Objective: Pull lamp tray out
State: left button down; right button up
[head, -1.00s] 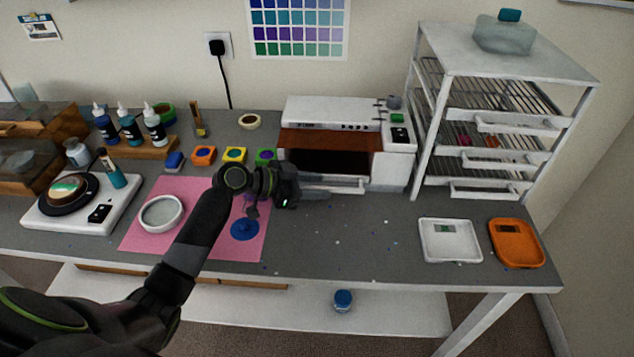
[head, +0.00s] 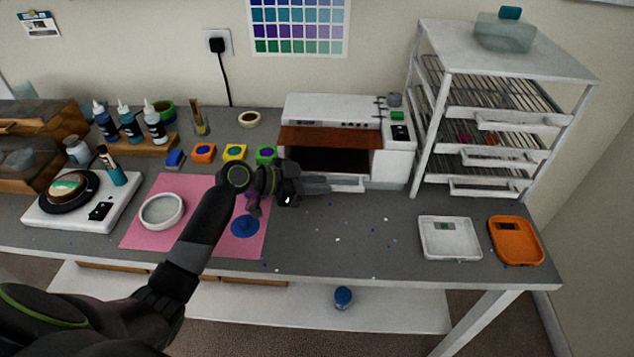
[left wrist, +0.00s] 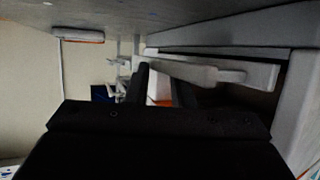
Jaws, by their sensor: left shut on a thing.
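The white curing lamp (head: 330,112) stands at the back middle of the bench, with a brown-orange front shield over a dark opening. The lamp tray's white front (head: 348,185) shows low at the lamp's front, its left part hidden behind my gripper. My left gripper (head: 322,185) reaches in from the left and is shut on the tray's handle. In the left wrist view, the dark fingers (left wrist: 163,84) are at the handle (left wrist: 205,73) on the pale tray front. My right gripper is not in view.
A pink mat (head: 185,240) with a white ring dish (head: 162,211) lies left of the lamp. A white wire rack (head: 421,130) stands close on the right. The bench before the lamp is mostly clear.

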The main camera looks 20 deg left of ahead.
pick_arm(q)
jog(key=s+d, duration=0.1)
jog(key=s, duration=0.3)
jog(key=s+d, duration=0.1)
jog(key=s, duration=0.3)
jog(key=s+d+p, duration=0.1)
jog(key=s, duration=0.3)
jog(key=shift+s+d+f, duration=0.2)
jog(key=shift+s+d, duration=0.05)
jog(key=shift+s, duration=0.15)
jog(key=c, duration=1.3)
grip_release()
jog(key=shift+w, duration=0.15)
jog(key=shift+r, duration=0.1)
